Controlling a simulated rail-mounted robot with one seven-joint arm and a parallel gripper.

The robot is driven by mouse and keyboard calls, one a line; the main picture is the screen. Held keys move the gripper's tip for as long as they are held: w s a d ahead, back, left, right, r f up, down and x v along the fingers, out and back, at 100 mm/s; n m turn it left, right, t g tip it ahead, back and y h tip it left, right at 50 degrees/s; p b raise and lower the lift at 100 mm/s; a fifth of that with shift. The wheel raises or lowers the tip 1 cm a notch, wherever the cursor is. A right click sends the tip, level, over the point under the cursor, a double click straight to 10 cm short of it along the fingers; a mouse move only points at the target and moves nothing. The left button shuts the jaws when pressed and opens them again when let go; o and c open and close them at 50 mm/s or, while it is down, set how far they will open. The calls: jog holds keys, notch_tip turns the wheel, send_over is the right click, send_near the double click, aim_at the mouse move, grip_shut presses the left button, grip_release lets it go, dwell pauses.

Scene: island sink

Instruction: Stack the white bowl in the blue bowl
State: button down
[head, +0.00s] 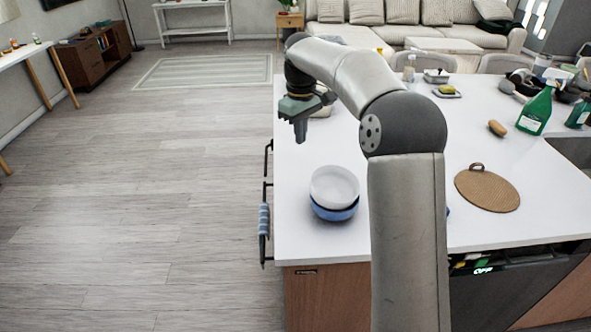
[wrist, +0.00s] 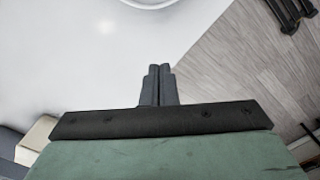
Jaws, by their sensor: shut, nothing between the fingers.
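The white bowl (head: 334,185) sits inside the blue bowl (head: 334,213) near the left front corner of the white counter in the head view. Only the blue bowl's outer side and lower part show beneath the white one. My gripper (head: 300,138) is up and behind the bowls, apart from them, near the counter's left edge. In the wrist view, its fingers (wrist: 158,72) are together and hold nothing. A white curved rim (wrist: 150,2) is cut off at the top of the wrist view.
The white counter (head: 310,240) is clear around the bowls. A round brown woven mat (head: 487,190) lies to the right. A brown sponge-like item (head: 497,128) and a green spray bottle (head: 536,110) stand farther back. A rail with a blue towel (head: 264,220) runs along the left side.

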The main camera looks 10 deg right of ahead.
aim_at(318, 169)
jog(key=f, duration=0.6)
jog(key=f+p, duration=0.1)
jog(key=f, duration=0.3)
jog(key=shift+s+d, duration=0.1)
jog(key=shift+d, duration=0.15)
jog(key=s+d, duration=0.2)
jog(key=shift+s+r+p, duration=0.1)
jog(key=shift+s+p, duration=0.2)
jog(key=shift+s, duration=0.1)
jog(key=shift+s+d, duration=0.1)
jog(key=shift+s+d+b, duration=0.3)
jog(key=shift+s+d, duration=0.35)
jog(key=shift+s, duration=0.15)
